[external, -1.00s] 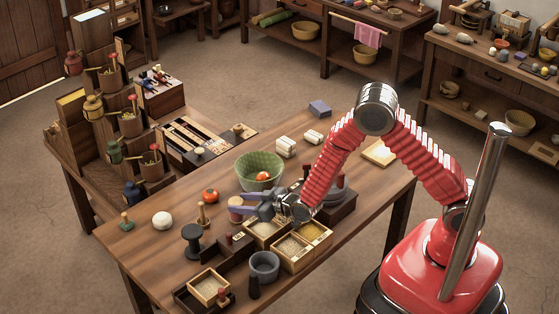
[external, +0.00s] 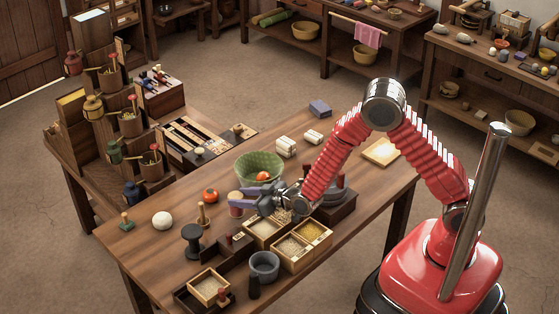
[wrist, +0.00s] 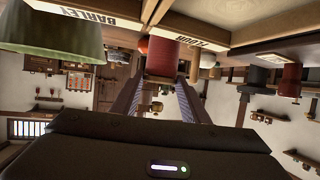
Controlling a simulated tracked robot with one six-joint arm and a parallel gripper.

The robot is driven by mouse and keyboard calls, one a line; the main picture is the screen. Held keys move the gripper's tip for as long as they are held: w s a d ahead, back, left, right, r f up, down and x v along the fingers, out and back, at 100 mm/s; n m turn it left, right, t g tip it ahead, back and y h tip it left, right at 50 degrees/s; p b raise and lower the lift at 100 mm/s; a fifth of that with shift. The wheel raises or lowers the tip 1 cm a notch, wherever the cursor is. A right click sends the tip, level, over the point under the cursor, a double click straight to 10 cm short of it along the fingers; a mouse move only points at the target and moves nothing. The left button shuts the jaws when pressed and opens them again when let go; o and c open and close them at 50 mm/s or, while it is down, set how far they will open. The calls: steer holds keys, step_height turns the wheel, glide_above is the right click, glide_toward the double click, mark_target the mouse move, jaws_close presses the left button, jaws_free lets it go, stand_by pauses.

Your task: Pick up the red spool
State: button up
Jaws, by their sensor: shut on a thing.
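The red spool (external: 235,207), with a pale tan top, is at the tips of my gripper (external: 244,203) in the external view. My gripper's two purple-grey fingers are shut on it, just above the table left of the grain boxes. In the wrist view the red spool (wrist: 162,58) sits between the far ends of the two fingers (wrist: 160,84). Part of the spool is hidden by the fingers in the external view.
A green bowl (external: 248,166) with an orange-red thing in it stands behind the gripper. An orange-red fruit (external: 211,195), a wooden peg (external: 203,215) and a dark spool (external: 192,240) are to the left. Grain boxes (external: 288,262) and a grey pot (external: 264,267) stand in front.

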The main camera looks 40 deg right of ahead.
step_height(320, 180, up, 8)
steer(key=shift+f, duration=0.2)
stand_by(0.7)
